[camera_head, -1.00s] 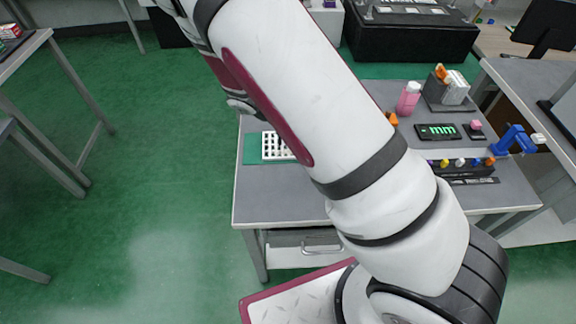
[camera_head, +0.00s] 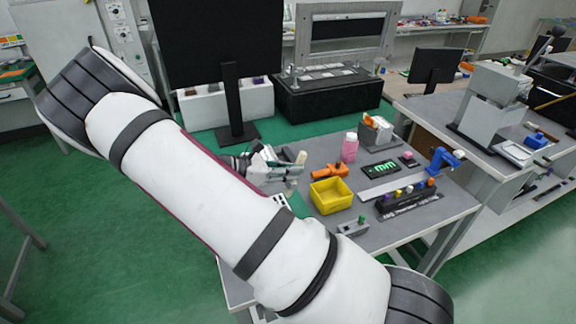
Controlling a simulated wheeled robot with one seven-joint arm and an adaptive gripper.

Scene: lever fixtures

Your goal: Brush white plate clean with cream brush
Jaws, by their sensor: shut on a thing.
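My gripper (camera_head: 287,172) is over the far left part of the grey table, small in the view and partly behind my own arm. It is shut on a small cream thing (camera_head: 301,158), which looks like the cream brush and sticks up at the fingertips. Its bristles cannot be made out. The white plate (camera_head: 281,199) is almost wholly hidden behind my arm. Only a small white edge of it shows beside the green mat (camera_head: 298,205). The gripper is beyond the plate and apart from it. The plate's surface cannot be seen.
On the grey table (camera_head: 390,235) stand a yellow bin (camera_head: 330,196), an orange tool (camera_head: 331,171), a pink bottle (camera_head: 349,147), a small grey switch box (camera_head: 353,227) and a row of coloured knobs (camera_head: 407,195). A blue lever fixture (camera_head: 444,160) is at the right.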

